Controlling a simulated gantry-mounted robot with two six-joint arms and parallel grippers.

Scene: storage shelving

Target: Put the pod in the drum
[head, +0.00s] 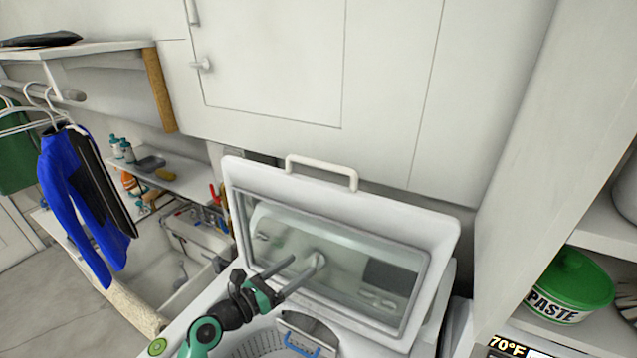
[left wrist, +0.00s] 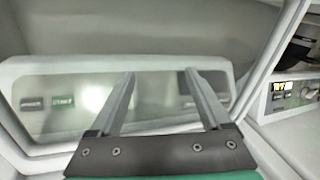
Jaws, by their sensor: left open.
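The white top-loading washer has its lid (head: 440,235) raised, with a glass window in it. Below the lid, the drum (head: 258,343) is open and partly shows at the bottom edge. My left gripper (head: 299,262) is in front of the lid window, above the drum opening. It also shows in the left wrist view (left wrist: 160,78), with its fingers apart and nothing visible between them. A pale patch by one fingertip in the head view may be a reflection. I cannot make out a pod. My right gripper is not in view.
A tub marked PASTE with a green lid (head: 573,280) stands on the right shelf. A blue shirt (head: 75,195) hangs at left. A sink (head: 168,262) and a shelf of bottles (head: 122,150) lie behind. White cabinets (head: 270,60) close off the back above the lid.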

